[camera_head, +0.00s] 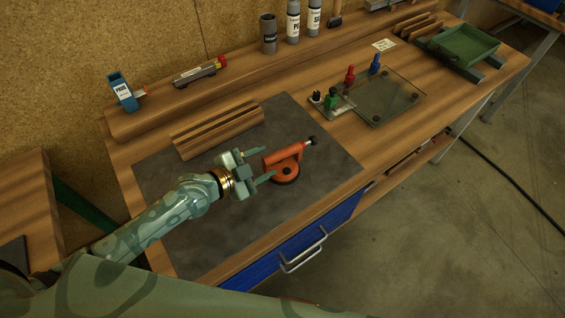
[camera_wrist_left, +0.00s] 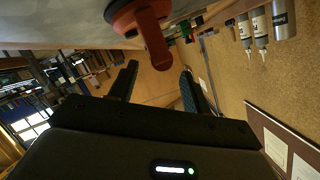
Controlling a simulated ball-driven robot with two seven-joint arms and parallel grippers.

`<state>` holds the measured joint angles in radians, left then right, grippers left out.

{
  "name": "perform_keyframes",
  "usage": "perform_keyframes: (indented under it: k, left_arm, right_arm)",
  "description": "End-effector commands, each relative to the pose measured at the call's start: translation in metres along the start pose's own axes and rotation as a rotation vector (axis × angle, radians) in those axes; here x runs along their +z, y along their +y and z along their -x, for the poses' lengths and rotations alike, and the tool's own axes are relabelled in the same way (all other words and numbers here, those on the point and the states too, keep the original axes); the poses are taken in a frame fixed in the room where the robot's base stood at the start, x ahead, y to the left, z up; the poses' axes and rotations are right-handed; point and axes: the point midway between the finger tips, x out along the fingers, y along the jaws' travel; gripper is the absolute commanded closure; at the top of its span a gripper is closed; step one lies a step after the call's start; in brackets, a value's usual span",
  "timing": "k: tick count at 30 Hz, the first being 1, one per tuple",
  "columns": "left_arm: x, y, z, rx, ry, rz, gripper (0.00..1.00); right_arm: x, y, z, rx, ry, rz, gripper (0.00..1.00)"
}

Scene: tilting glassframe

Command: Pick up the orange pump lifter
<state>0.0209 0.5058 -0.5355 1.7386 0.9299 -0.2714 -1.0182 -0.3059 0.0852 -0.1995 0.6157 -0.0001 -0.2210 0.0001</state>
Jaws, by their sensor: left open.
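The orange pump lifter (camera_head: 284,164) stands on its round cup on the dark mat (camera_head: 200,205), its body slanting up to a black knob at the right. My left gripper (camera_head: 268,167) is open just left of it, with its fingers pointing at the lifter. No hold on it shows. In the left wrist view the lifter's orange handle (camera_wrist_left: 151,40) is just beyond the open fingers (camera_wrist_left: 156,84), toward the top of the picture. My right gripper is not in view.
A grooved wooden block (camera_head: 218,130) lies behind the gripper. A glass pane (camera_head: 382,98) with green, red and blue clamps lies to the right. A green tray (camera_head: 465,46) stands at the far right. Bottles (camera_head: 293,22) line the back shelf. The mat's front part is clear.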

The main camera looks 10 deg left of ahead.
Motion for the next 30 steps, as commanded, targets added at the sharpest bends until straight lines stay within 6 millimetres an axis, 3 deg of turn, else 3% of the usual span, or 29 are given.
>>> perform_keyframes:
  k: [5, 13, 22, 23, 27, 30]
  left_arm:
    - [0.001, 0.001, -0.015, 0.002, -0.001, -0.001, 0.51]
    - [0.003, 0.001, -0.056, 0.001, 0.000, 0.002, 0.51]
    - [0.003, 0.001, -0.063, 0.002, -0.001, -0.001, 0.51]
    - [0.003, 0.001, -0.063, 0.002, -0.001, -0.001, 0.57]
    - [0.003, 0.001, -0.063, 0.002, -0.001, 0.000, 0.96]
    - [0.002, 0.000, -0.063, 0.000, 0.001, 0.000, 1.00]
  right_arm:
    - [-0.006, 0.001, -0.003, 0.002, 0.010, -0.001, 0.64]
    - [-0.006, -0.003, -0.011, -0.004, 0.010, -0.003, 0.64]
    - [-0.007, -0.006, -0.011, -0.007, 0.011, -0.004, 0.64]
    - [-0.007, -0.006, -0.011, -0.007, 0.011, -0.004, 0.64]
    - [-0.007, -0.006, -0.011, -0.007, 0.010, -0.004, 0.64]
    - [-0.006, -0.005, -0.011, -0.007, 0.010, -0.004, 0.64]
